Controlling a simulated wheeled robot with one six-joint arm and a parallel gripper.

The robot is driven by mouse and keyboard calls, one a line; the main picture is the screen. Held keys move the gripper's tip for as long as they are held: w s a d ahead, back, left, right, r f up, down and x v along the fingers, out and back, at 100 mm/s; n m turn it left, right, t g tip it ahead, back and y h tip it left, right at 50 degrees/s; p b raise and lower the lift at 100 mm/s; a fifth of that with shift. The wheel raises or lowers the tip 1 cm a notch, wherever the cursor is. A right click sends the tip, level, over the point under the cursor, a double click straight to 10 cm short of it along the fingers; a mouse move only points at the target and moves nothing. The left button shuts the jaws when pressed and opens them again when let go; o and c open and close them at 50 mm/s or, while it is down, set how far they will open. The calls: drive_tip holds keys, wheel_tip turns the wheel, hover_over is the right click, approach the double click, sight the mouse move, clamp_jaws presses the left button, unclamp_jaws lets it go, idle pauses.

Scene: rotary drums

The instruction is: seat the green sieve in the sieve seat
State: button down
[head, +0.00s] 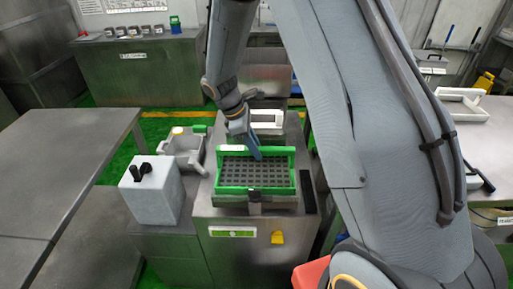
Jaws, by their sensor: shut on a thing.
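The green sieve (231,190) is a rectangular green frame with a dark grid mesh. It is at the top of the metal cabinet in the middle of the head view, and its back wall stands higher than its front. My gripper (256,152) reaches down from above to the sieve's back wall and is shut on it. The exact grip is small and partly hidden by my gripper. The sieve seat lies under or around the sieve and is mostly hidden; a dark bracket (254,195) shows at the front edge. I cannot tell whether the sieve rests fully flat.
A white box with black handles (152,190) and a grey bin (184,150) stand left of the cabinet. A bare metal table (60,170) is at far left. A white tray frame (268,122) is behind the sieve. My arm covers much of the right side.

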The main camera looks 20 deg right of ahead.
drive_tip(key=shift+f+b, duration=0.35)
drive_tip(key=shift+f, duration=0.55)
drive_tip(key=c, duration=1.5)
unclamp_jaws()
drive_tip(key=shift+b+v, duration=1.05)
drive_tip(key=shift+v, duration=2.9)
drive_tip(key=s+d+m+t+y, duration=0.1)
drive_tip(key=s+m, duration=0.3)
drive_tip(key=s, duration=0.2)
drive_tip(key=s+d+m+t+y, duration=0.1)
drive_tip(key=s+m+y, duration=0.1)
drive_tip(key=s+m, duration=0.3)
drive_tip(key=s+d+m+y, duration=0.1)
drive_tip(key=s+m, duration=0.4)
drive_tip(key=s, duration=0.2)
drive_tip(key=shift+r+t+b, duration=0.3)
drive_tip(key=shift+t, duration=0.1)
